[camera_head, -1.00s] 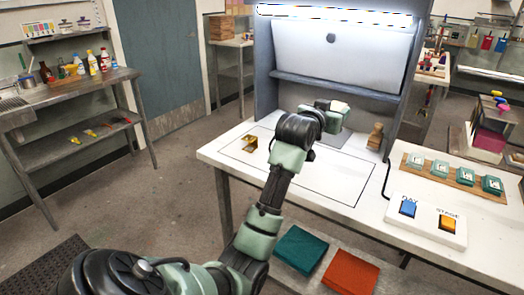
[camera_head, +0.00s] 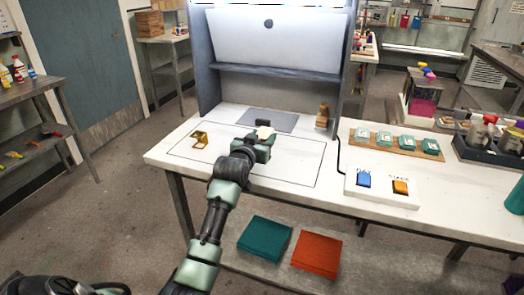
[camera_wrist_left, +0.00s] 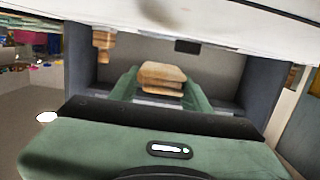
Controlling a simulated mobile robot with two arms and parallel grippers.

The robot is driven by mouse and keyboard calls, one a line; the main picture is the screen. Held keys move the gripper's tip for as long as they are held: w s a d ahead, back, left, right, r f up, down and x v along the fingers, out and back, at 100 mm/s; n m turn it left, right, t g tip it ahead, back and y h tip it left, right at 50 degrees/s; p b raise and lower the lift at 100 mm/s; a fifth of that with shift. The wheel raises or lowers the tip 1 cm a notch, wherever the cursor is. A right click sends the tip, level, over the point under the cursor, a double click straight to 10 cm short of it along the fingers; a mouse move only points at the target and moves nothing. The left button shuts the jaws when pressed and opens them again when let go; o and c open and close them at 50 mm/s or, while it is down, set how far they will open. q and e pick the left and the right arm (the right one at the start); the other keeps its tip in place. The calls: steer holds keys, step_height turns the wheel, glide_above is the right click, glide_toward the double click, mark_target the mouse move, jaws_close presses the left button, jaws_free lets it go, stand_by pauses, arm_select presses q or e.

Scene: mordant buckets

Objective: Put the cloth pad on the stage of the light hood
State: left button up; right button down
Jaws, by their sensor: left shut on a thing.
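A cream cloth pad (camera_head: 265,133) is between the fingers of my left gripper (camera_head: 264,138). In the left wrist view the pad (camera_wrist_left: 162,79) looks tan and layered, held between the green fingers (camera_wrist_left: 162,88). The light hood (camera_head: 290,40) stands at the back of the white table. A flat grey square (camera_head: 235,119), seemingly its stage, lies on the tabletop inside the hood. The gripper is at the near edge of this square in the picture, partly covering it. Its height above the table is hard to tell. My right gripper is out of view.
A brass-coloured bracket (camera_head: 199,140) stands left of the gripper, and a wooden block (camera_head: 322,117) stands near the hood's right wall. Right of the hood are a wooden strip with several green blocks (camera_head: 424,151) and a white switch panel (camera_head: 382,190).

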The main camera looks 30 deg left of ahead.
mark_target(249, 177)
arm_select(q)
steer(key=shift+f, duration=2.4)
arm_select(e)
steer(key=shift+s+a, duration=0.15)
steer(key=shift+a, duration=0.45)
arm_select(q)
steer(key=shift+f, duration=0.1)
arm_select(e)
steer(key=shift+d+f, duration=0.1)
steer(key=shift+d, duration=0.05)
arm_select(q)
steer(key=o, duration=1.3)
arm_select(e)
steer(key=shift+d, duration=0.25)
arm_select(q)
steer(key=v, duration=1.2)
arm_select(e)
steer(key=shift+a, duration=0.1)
